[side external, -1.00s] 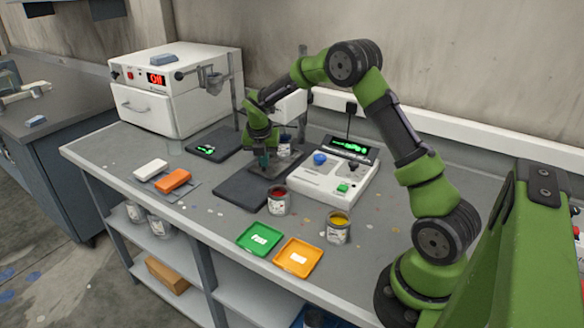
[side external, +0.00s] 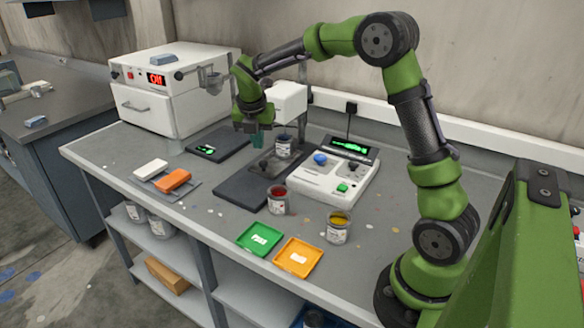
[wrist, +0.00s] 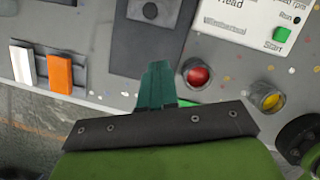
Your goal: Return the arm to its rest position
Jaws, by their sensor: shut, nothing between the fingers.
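My gripper (side external: 256,139) is in the air above the left part of the dark base plate (side external: 240,192) of the mixing machine, clear of the bench. In the wrist view its teal fingers (wrist: 155,85) are together with nothing between them. My green arm arches up from its base at the right of the bench.
Open cans of red (side external: 278,200) and yellow paint (side external: 338,228) stand in front, with green (side external: 260,238) and orange trays (side external: 298,257). A white oven (side external: 175,90) is at left.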

